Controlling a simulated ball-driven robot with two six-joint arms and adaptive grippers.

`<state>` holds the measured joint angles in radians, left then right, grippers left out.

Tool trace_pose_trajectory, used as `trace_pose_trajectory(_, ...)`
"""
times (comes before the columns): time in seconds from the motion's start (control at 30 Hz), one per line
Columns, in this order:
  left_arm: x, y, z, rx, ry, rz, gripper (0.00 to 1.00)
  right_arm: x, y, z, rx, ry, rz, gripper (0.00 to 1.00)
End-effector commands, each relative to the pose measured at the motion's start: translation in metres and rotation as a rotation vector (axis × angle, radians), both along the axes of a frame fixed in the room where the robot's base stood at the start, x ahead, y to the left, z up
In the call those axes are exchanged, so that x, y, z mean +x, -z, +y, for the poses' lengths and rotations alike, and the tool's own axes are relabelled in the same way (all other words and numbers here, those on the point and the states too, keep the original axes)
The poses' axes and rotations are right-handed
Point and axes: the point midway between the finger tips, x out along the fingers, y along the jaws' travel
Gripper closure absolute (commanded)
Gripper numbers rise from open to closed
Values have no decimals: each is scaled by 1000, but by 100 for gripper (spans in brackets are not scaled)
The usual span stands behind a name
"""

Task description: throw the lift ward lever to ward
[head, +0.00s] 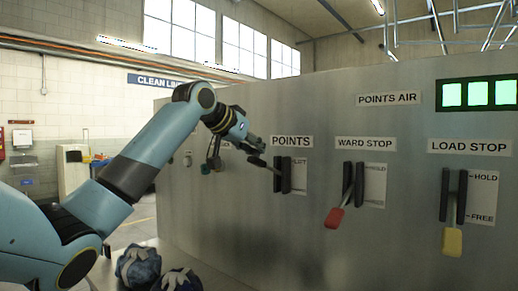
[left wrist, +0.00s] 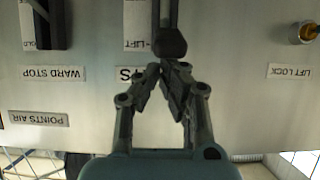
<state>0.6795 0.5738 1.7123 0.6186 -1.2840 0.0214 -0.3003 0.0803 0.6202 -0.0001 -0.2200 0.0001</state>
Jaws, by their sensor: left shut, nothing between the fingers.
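The points lever's black slotted housing (head: 286,175) is on the grey panel under the POINTS label (head: 291,141). A plate beside it reads LIFT at its upper part; the rest is hidden. In the left wrist view, which is upside down, the lever's dark knob (left wrist: 172,44) stands just beyond my fingertips. My left gripper (head: 264,162) is shut and empty, close to the knob from the left in the head view. The left wrist view shows its fingertips (left wrist: 162,69) together near the knob; I cannot tell whether they touch it. My right gripper is not in view.
To the right are the red-handled WARD STOP lever (head: 334,217) and the yellow-handled LOAD STOP lever (head: 452,241). A brass-coloured LIFT LOCK knob (left wrist: 304,32) is on the other side. Dark blue-and-white bundles (head: 139,266) lie low in front of the panel.

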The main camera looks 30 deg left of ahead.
Motion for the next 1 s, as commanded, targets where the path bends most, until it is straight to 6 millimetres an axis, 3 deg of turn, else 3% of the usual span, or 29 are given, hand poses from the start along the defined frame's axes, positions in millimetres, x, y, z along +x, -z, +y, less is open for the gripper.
trace_pose_trajectory(0.4,-13,39,1,-6,-1,-88,100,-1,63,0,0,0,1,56)
trace_pose_trajectory(0.8,-24,96,2,-37,0,-452,100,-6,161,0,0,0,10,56)
trace_pose_trajectory(1.0,-23,111,2,-48,1,-586,100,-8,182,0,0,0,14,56)
